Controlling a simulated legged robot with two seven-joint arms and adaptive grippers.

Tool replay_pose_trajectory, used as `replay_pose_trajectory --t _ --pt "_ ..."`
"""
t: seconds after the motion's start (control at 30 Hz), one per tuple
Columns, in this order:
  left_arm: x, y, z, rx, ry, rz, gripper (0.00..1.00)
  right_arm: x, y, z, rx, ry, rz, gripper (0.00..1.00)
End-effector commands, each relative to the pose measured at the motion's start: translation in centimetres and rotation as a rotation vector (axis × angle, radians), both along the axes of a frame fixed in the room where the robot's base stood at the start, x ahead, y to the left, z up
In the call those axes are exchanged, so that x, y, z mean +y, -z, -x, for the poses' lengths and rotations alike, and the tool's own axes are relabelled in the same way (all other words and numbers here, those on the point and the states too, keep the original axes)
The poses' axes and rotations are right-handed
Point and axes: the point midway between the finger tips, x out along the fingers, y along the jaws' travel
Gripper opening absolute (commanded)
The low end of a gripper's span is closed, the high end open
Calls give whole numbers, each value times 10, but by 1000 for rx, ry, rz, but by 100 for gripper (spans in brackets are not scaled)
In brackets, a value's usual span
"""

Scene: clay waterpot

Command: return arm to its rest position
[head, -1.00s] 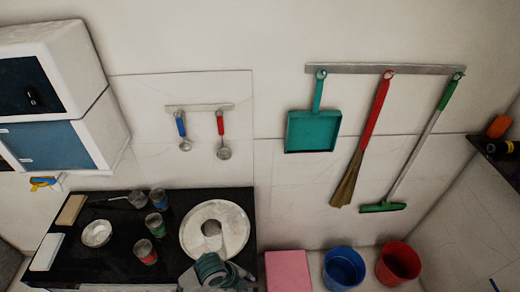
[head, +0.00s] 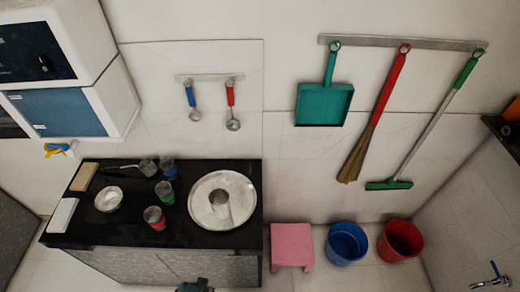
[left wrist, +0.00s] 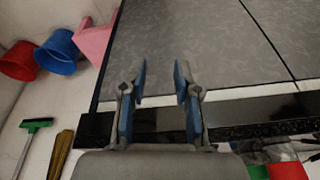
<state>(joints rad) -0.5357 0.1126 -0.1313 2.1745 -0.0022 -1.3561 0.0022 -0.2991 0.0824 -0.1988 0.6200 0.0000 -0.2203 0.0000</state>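My left gripper (left wrist: 161,80) shows in the left wrist view, its two blue-padded fingers apart and nothing between them. It is in front of the black counter's (left wrist: 150,120) front edge and grey cabinet face (left wrist: 200,45). In the head view only a small dark green piece of my arm (head: 196,287) shows at the bottom edge, below the counter; its fingers are out of sight there. My right gripper is in neither view.
On the counter (head: 110,232), a grey cup (head: 220,205) stands on a round metal tray (head: 240,190), with several cans and a bowl (head: 108,199) to the left. A pink stool (head: 291,245), blue bucket (head: 346,243) and red bucket (head: 401,240) stand right of the counter.

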Motion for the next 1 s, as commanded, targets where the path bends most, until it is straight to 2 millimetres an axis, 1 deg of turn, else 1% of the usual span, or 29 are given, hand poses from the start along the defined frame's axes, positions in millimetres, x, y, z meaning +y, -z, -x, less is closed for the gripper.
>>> replay_pose_trajectory --t 0.03,0.07,0.1,0.17,0.2,0.27,0.3,0.37,0.4,0.47,0.5,0.53,0.57,0.6,0.63,0.7,0.8,0.9,1.0 --pt "-1 21 0 13 2 -1 31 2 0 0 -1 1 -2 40" --pt "-1 33 1 18 3 -1 31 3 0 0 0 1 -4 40" --pt "-1 50 2 26 5 -1 31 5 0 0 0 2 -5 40" --pt "-1 79 6 38 8 -1 31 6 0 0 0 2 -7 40" --pt "-1 100 10 47 10 -2 31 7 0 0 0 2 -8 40" --pt "0 134 19 63 13 -4 31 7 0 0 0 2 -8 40" --pt "1 159 29 74 15 -5 31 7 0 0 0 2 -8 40" --pt "3 194 46 91 19 -7 31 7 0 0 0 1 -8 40" --pt "5 217 60 103 21 -8 31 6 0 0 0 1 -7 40" --pt "8 247 82 118 25 -10 31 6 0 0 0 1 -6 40" --pt "11 264 99 129 28 -11 31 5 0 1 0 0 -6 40" --pt "13 276 111 136 29 -12 31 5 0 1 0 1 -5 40" --pt "15 286 123 142 31 -13 31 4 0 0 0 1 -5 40" --pt "18 298 139 152 33 -14 31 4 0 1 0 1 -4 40" --pt "20 305 150 157 35 -15 31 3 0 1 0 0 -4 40" --pt "25 317 173 167 38 -17 31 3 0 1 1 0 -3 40" --pt "29 327 196 177 41 -18 31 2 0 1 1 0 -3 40" --pt "32 331 207 180 43 -20 31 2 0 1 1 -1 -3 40" --pt "32 331 208 180 43 -20 31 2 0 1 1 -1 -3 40"
